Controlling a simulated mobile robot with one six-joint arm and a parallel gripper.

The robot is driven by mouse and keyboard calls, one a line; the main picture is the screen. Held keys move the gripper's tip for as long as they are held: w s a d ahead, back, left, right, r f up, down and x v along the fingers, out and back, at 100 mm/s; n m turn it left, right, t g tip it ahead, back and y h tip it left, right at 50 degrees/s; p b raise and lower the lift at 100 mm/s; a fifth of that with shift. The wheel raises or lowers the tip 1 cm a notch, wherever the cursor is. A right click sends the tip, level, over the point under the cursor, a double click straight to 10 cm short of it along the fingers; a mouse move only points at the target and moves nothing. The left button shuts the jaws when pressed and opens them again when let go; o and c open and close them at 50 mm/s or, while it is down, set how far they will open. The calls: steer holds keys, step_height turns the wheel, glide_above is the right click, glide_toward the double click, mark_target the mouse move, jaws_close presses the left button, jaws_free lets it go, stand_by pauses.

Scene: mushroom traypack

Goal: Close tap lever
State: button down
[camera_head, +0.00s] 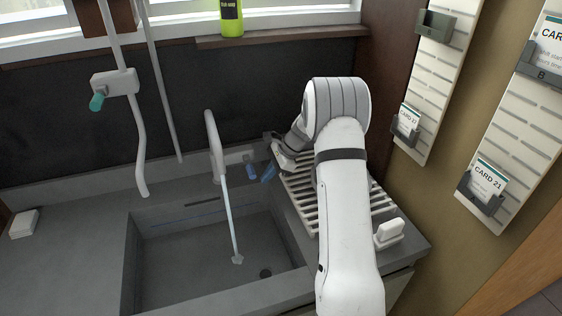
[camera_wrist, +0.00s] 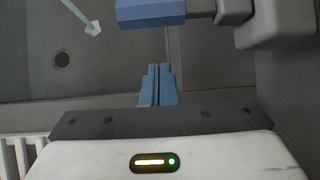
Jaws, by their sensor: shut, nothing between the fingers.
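The grey tap (camera_head: 214,145) stands at the back of the sink (camera_head: 130,262), and a stream of water (camera_head: 230,212) runs from it into the basin. The water also shows at the upper left of the wrist view (camera_wrist: 82,17). The tap's lever has a blue handle (camera_head: 251,172), which shows large at the top of the wrist view (camera_wrist: 150,12) with a grey part to its right. My gripper (camera_head: 267,174) is just right of the blue handle. Its blue fingers (camera_wrist: 157,84) are together and empty. A gap shows between fingers and handle in the wrist view; contact is not visible.
A slatted drying rack (camera_head: 303,200) lies under my arm, right of the sink. A small white object (camera_head: 388,233) stands at the counter's right end. A hanging pipe with a teal-handled valve (camera_head: 97,101) is at left. Free counter lies left of the sink.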

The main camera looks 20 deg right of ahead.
mark_target(249, 167)
steer(key=shift+s+a+r+p, duration=0.1)
steer(key=shift+a+r+p, duration=0.2)
steer(key=shift+a+r, duration=0.4)
steer(key=shift+s+a+r+p, duration=0.1)
steer(key=shift+a+r+p, duration=0.15)
steer(key=shift+a+r, duration=0.45)
steer(key=shift+d+r, duration=0.2)
steer(key=shift+w+a+r+p, duration=0.1)
steer(key=shift+a+r+p, duration=0.1)
steer(key=shift+r, duration=0.2)
steer(key=shift+a+r+p, duration=0.1)
steer(key=shift+r+p, duration=0.1)
steer(key=shift+r, duration=0.25)
